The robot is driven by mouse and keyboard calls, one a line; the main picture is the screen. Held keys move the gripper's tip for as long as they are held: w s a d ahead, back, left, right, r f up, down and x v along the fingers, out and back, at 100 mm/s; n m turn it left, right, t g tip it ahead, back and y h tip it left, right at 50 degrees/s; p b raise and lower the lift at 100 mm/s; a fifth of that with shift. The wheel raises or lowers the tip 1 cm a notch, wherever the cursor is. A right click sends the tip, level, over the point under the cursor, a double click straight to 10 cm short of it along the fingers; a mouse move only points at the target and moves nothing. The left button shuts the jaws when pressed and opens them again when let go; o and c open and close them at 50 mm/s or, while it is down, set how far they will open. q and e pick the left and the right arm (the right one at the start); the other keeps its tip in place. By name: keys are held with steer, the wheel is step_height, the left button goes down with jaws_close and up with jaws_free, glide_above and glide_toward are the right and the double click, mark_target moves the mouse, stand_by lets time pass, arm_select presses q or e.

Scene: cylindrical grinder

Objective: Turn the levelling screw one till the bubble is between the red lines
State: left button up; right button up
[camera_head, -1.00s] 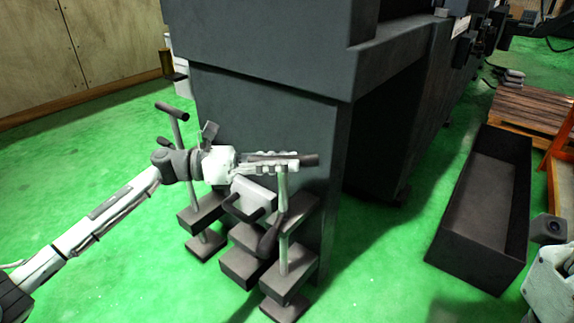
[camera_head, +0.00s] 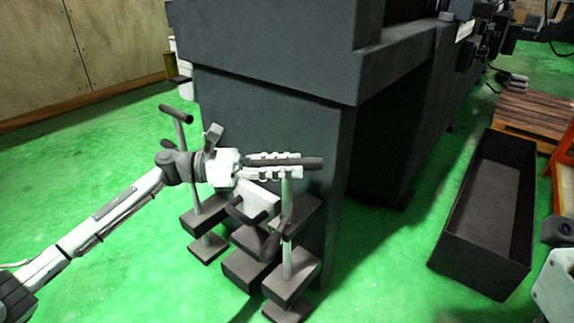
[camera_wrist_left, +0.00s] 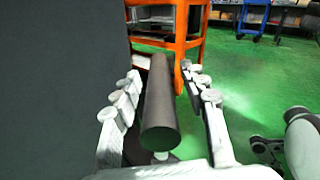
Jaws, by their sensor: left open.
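My left gripper (camera_head: 290,166) is open, with its fingers on both sides of the dark bar handle of the right levelling screw (camera_head: 312,163). In the left wrist view the handle (camera_wrist_left: 158,115) lies lengthwise between the open fingers (camera_wrist_left: 160,75), with a gap on each side. The screw's grey rod (camera_head: 286,212) stands upright below it, through dark blocks at the machine's foot. A second levelling screw (camera_head: 176,114) with a similar bar handle stands to the left, partly behind my arm. I cannot see the bubble or red lines.
The big grey machine (camera_head: 270,135) stands right behind the screws. A long, empty dark bin (camera_head: 450,225) lies on the green floor at right, near a wooden pallet (camera_head: 530,112). An orange frame (camera_wrist_left: 166,52) shows in the left wrist view. The floor at left is clear.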

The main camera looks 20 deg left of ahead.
arm_select(q)
steer(key=v, duration=1.2)
steer(key=shift+s+r, duration=0.1)
